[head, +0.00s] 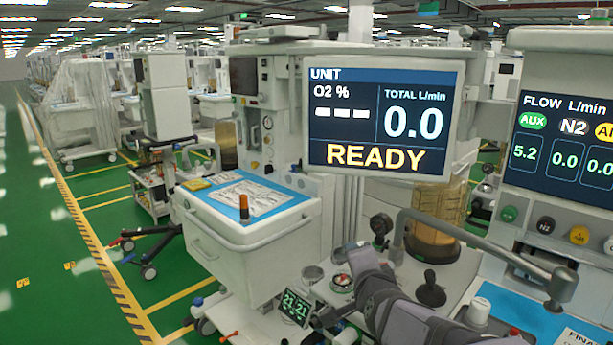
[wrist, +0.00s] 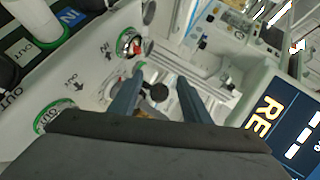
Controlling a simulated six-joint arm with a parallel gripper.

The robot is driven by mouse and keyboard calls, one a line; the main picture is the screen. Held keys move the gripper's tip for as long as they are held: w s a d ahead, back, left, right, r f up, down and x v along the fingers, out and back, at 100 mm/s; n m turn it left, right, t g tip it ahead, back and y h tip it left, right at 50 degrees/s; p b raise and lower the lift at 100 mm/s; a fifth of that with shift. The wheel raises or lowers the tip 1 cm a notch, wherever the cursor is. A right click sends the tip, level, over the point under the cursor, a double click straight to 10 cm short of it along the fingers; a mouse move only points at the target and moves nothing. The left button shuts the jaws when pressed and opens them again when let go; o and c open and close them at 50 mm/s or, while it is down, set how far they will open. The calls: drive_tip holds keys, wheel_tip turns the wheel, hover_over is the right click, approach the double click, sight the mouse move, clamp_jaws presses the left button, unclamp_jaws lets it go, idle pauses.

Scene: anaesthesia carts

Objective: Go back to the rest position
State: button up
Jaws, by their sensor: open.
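My gripper (wrist: 160,84) shows in the wrist view with its two blue-grey fingers apart and nothing between them. Beyond the fingers is a white machine surface with a small dark round knob (wrist: 158,92). In the head view my grey arm reaches in from the lower right, over the machine's worktop. I cannot make out the fingers there.
A screen reading READY (head: 383,115) stands above my arm. A curved grey bar (head: 480,232) crosses at the right, near a flow panel (head: 565,150). A cart with a blue top (head: 287,198) stands left. Green floor (head: 60,290) is open at far left.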

drive_tip(key=s+d+n+g+p, duration=0.2)
drive_tip(key=s+n+g+p, duration=0.5)
drive_tip(key=s+p, duration=0.4)
drive_tip(key=s+d+n+g+p, duration=0.1)
drive_tip(key=s+n+g+p, duration=0.6)
drive_tip(key=s, duration=1.2)
drive_tip(key=p, duration=0.4)
drive_tip(key=shift+s+d, duration=0.15)
drive_tip(key=shift+d, duration=0.2)
idle(4.2)
